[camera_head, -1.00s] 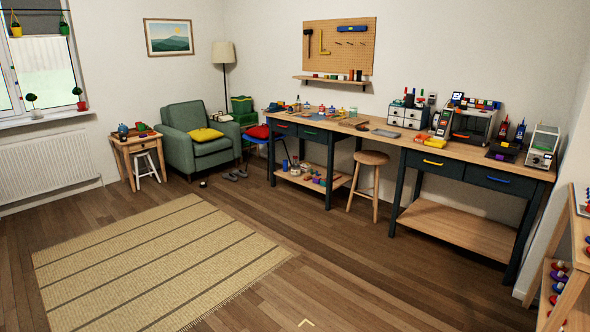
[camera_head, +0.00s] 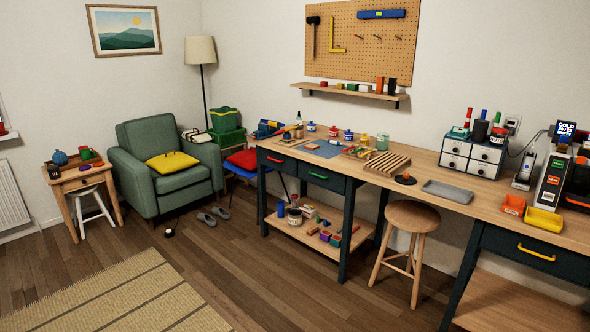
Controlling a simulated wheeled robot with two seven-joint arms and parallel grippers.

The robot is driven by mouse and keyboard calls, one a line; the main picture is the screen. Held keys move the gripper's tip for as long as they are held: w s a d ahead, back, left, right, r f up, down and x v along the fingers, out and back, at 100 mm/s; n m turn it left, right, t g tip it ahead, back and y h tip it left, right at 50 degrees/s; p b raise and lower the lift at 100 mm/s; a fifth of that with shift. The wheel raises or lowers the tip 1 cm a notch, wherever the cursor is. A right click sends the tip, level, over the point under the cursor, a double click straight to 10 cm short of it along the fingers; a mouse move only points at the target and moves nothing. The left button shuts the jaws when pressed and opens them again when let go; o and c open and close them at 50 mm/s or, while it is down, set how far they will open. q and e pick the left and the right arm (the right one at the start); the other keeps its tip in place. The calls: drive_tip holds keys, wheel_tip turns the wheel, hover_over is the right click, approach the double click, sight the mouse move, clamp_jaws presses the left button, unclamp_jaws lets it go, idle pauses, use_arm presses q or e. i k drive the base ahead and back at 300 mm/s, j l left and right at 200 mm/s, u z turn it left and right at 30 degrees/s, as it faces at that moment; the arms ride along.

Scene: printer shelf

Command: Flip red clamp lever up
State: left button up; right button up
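I cannot make out a red clamp lever for certain at this distance. The long wooden workbench (camera_head: 428,171) runs along the back wall with small tools and parts on it. A small dark round thing with an orange-red part (camera_head: 405,179) lies on it, in front of a slatted wooden block (camera_head: 386,163). A dark machine with a red strip (camera_head: 577,203) is cut off by the right edge of the picture. Neither of my grippers is in view.
A wooden stool (camera_head: 412,219) stands in front of the bench. A green armchair (camera_head: 158,146), a small side table (camera_head: 74,175) and grey slippers (camera_head: 214,216) are to the left. A striped rug (camera_head: 130,292) lies at the front left. Bare floor lies between rug and bench.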

sight(286, 131)
drive_tip(key=i, duration=1.05)
drive_tip(key=i+l+u, duration=0.1)
drive_tip(key=i, duration=1)
drive_tip(key=i+z, duration=0.1)
drive_tip(key=i, duration=0.95)
drive_tip(key=i+j+z, duration=0.15)
drive_tip(key=i, duration=0.9)
